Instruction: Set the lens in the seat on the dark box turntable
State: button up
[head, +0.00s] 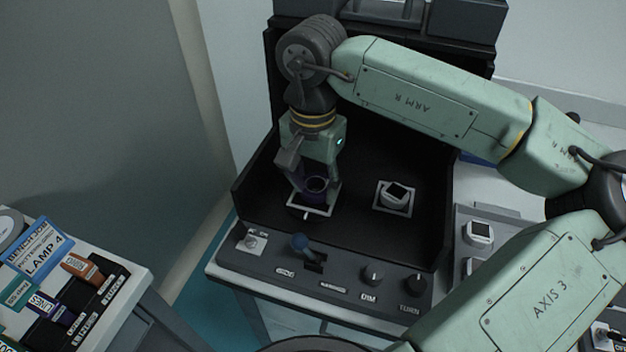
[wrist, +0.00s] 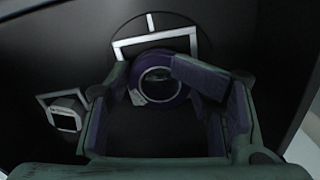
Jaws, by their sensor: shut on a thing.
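The lens (head: 317,184), a purple ring with a dark centre, is between the fingers of my gripper (head: 313,189) inside the dark box (head: 345,165). It also shows in the wrist view (wrist: 160,84), where my gripper (wrist: 166,92) is shut on it. A white square frame, seemingly the seat (head: 308,211), is partly hidden behind the lens and fingers. The seat's frame (wrist: 156,41) lies just beyond the lens on a round dark plate, seemingly the turntable (wrist: 200,30). I cannot tell whether the lens touches the seat.
A front panel (head: 330,268) carries a blue-topped lever (head: 299,243) and knobs. The side table at left holds a labelled rack (head: 70,295). The box floor between the two frames is clear.

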aim_at(313, 187)
jog(key=shift+f, duration=0.2)
jog(key=shift+f+b, duration=0.25)
jog(key=shift+b, duration=0.1)
jog(key=o, duration=1.3)
jog(key=shift+r, duration=0.1)
jog(key=shift+r+p, duration=0.35)
jog(key=shift+p, duration=0.15)
jog(key=shift+w+r+b, duration=0.1)
jog(key=shift+r+b, duration=0.25)
jog(key=shift+b, duration=0.05)
notch_tip(313, 187, up, 11)
jog(key=shift+b, duration=0.7)
